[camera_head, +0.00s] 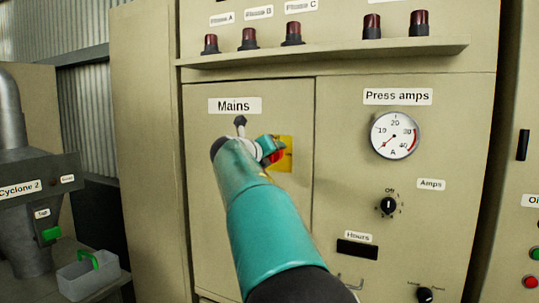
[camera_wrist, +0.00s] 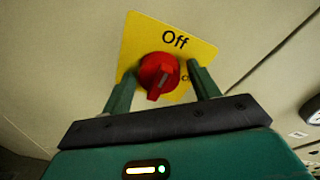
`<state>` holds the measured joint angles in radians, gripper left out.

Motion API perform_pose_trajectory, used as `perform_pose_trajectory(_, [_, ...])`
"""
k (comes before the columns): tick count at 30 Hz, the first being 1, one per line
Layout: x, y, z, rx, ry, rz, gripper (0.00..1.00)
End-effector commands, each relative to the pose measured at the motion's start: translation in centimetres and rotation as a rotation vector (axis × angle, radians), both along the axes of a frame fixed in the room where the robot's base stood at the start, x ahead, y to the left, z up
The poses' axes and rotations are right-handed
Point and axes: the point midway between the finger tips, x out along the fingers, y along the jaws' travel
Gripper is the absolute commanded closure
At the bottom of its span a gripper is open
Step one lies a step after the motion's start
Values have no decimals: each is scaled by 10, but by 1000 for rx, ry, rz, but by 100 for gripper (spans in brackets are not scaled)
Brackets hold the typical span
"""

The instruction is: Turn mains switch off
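The mains switch is a red rotary knob (camera_wrist: 158,74) on a yellow plate (camera_wrist: 205,50); the plate also shows in the head view (camera_head: 286,160), below the "Mains" label (camera_head: 234,105). "Off" is printed above the knob. A second word at its right is mostly hidden by a finger. The knob's grip bar slants down in the wrist view, away from "Off". My gripper (camera_wrist: 160,76) is open, with one finger at each side of the knob and small gaps showing. In the head view my gripper (camera_head: 265,150) and wrist cover part of the plate and most of the knob.
A shelf ledge (camera_head: 325,52) with several dark red lamps juts out above. To the right are the press amps gauge (camera_head: 395,135) and the amps selector (camera_head: 387,205). A grey bin (camera_head: 88,276) and the Cyclone 2 unit (camera_head: 30,195) stand at the left.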

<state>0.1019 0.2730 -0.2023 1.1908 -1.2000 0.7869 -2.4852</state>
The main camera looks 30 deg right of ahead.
Motion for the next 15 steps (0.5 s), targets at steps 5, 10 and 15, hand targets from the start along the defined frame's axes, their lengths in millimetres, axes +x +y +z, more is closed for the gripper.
perform_pose_trajectory(5, [0, 0, -1, 3, 1, -2, 31])
perform_pose_trajectory(10, [0, 0, -2, 3, 1, -2, 31])
perform_pose_trajectory(15, [-7, 15, 1, 4, 1, 1, 31])
